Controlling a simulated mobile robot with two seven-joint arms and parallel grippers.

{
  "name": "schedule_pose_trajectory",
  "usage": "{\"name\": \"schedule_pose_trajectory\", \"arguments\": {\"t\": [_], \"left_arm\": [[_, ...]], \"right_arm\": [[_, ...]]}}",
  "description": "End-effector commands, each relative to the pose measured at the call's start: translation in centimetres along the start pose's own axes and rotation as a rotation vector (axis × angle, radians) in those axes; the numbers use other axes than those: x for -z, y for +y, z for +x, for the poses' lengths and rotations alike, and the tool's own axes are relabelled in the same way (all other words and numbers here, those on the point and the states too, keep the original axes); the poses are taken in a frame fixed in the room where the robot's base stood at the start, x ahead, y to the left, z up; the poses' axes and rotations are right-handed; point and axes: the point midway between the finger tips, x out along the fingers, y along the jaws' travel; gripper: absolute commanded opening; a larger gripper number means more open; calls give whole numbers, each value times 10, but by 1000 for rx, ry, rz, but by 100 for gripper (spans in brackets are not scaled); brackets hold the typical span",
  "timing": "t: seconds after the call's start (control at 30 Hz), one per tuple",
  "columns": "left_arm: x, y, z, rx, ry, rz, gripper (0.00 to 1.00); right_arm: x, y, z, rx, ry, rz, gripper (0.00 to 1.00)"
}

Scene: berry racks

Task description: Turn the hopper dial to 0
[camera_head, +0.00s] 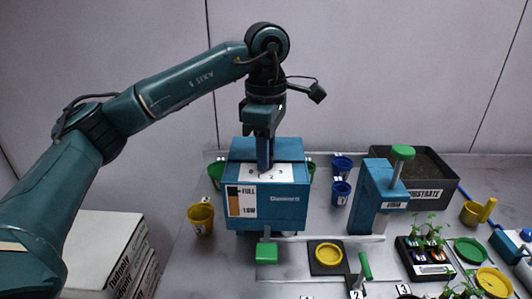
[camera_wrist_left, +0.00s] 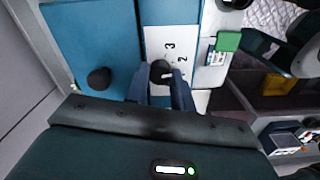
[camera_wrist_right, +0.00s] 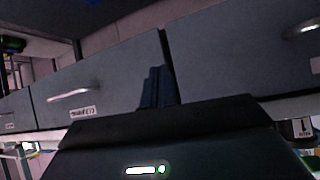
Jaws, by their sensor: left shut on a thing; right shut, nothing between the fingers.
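The blue hopper (camera_head: 285,206) stands on the bench, with a FULL/LOW level window on its front and a green tab (camera_head: 266,253) below. My left gripper (camera_head: 265,164) points straight down at the white dial plate on its top and hides the dial in the head view. In the left wrist view the fingers (camera_wrist_left: 162,92) are shut on the small black dial (camera_wrist_left: 160,71). A light pointer mark on it lies near the 2 side; 3 and 2 are readable, and 0 is not visible. My right gripper (camera_wrist_right: 157,88) is shut and empty, in front of grey drawers (camera_wrist_right: 110,83).
A yellow cup (camera_head: 201,218) stands left of the hopper, and blue cups (camera_head: 341,191) stand right of it. A blue press with a green knob (camera_head: 403,152) and a dark substrate bin (camera_head: 440,178) are farther right. White boxes (camera_head: 100,240) are stacked at lower left.

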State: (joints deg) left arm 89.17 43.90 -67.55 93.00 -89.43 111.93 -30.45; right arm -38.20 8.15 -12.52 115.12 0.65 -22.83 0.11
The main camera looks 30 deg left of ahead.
Motion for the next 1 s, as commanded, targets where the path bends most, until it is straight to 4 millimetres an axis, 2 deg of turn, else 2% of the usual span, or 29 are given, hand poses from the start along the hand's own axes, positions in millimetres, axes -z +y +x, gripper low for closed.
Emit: {"name": "schedule_pose_trajectory", "arguments": {"t": [1.0], "left_arm": [[-1,0,-1,-5,-2,960,1]], "right_arm": [[6,-1,4,10,29,-14,0]]}}
